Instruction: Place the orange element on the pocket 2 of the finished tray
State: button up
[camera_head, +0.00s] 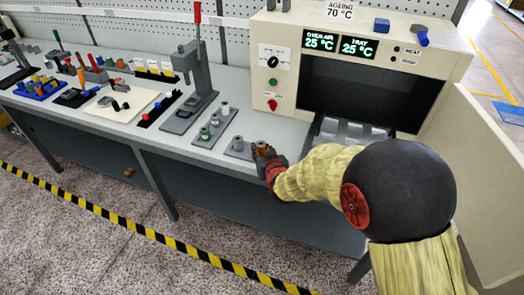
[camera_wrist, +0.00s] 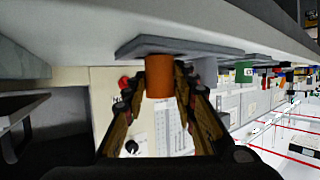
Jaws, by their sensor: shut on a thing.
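The orange element (camera_wrist: 159,82) is a short orange cylinder between the fingers of my gripper (camera_wrist: 160,98) in the wrist view. My gripper is shut on it. In the head view my gripper (camera_head: 266,156) is at the front edge of the bench, and the element is mostly hidden by the fingers. A small grey tray (camera_head: 232,155) with a grey post lies right beside my gripper. In the wrist view the element's end meets or nearly meets a grey plate (camera_wrist: 128,50); I cannot tell if it is seated. No pocket numbers are readable.
Another grey tray (camera_head: 203,140) with green and grey pieces lies to the left. Behind it stands a grey press (camera_head: 195,85) with a red lever. The oven (camera_head: 285,75) is at the back right, its chamber open. Several fixtures fill the bench's left side.

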jog(key=shift+f, duration=0.2)
jog(key=o, duration=1.1)
jog(key=shift+o, duration=0.3)
